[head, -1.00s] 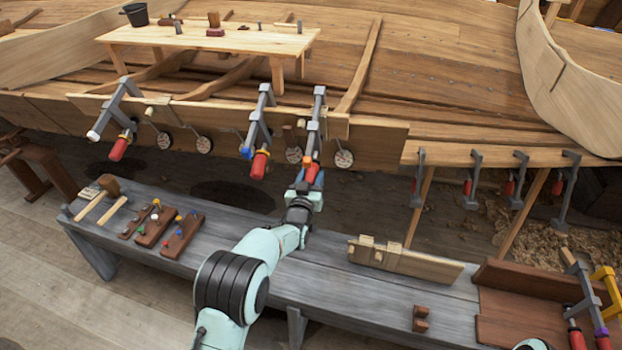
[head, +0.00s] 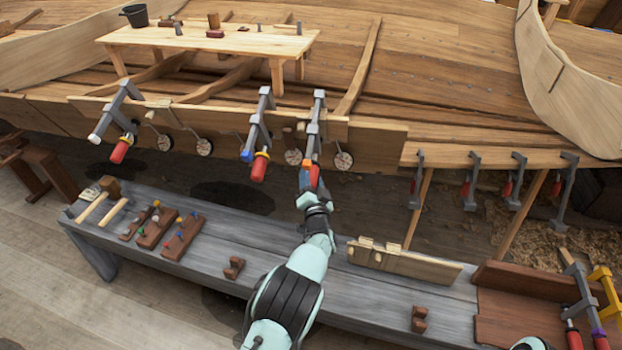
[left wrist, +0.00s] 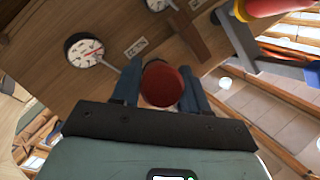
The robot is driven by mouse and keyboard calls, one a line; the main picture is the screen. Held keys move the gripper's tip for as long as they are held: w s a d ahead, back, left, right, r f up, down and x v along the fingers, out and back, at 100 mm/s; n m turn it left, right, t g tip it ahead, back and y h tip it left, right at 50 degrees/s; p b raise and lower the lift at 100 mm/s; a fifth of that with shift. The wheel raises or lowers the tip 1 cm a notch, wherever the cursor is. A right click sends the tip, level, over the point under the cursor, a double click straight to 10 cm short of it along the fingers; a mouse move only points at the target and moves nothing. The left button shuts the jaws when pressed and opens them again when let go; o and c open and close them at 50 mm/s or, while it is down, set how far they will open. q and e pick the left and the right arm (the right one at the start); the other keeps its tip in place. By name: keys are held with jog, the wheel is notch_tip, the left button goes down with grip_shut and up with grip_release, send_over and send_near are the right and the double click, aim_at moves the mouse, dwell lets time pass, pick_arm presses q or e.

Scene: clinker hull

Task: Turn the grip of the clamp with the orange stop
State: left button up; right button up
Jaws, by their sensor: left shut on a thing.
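The clamp with the orange stop (head: 308,162) is the rightmost of three large grey clamps on the hull's lower plank, and its grey bar (head: 317,110) stands nearly upright. My left gripper (head: 311,182) is at its lower end, shut on the red grip. In the left wrist view the round red end of the grip (left wrist: 163,84) sits between my two dark fingers. The rest of the grip is mostly hidden by the fingers. My right gripper is not in view.
The neighbouring clamp with a red grip (head: 259,167) hangs close on the left. Round dials (head: 343,160) hang beside the clamps. The grey bench (head: 340,285) below holds tool racks, a wooden plank (head: 405,262) and brown blocks (head: 234,267).

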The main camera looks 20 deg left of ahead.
pick_arm(q)
jog(key=shift+f+m+y, duration=0.2)
jog(key=shift+m+y, duration=0.6)
jog(key=shift+m, duration=0.1)
jog(key=shift+f+m+y+b, duration=0.1)
jog(key=shift+m+y+b, duration=0.25)
jog(key=shift+m, duration=0.25)
jog(key=shift+f+m+t+y+b, duration=0.1)
jog(key=shift+m+t+y+b, duration=0.5)
jog(key=shift+m, duration=0.5)
jog(key=shift+m+y+b, duration=0.35)
jog(key=shift+m+b, duration=0.25)
jog(key=o, duration=1)
jog(key=shift+r, duration=0.2)
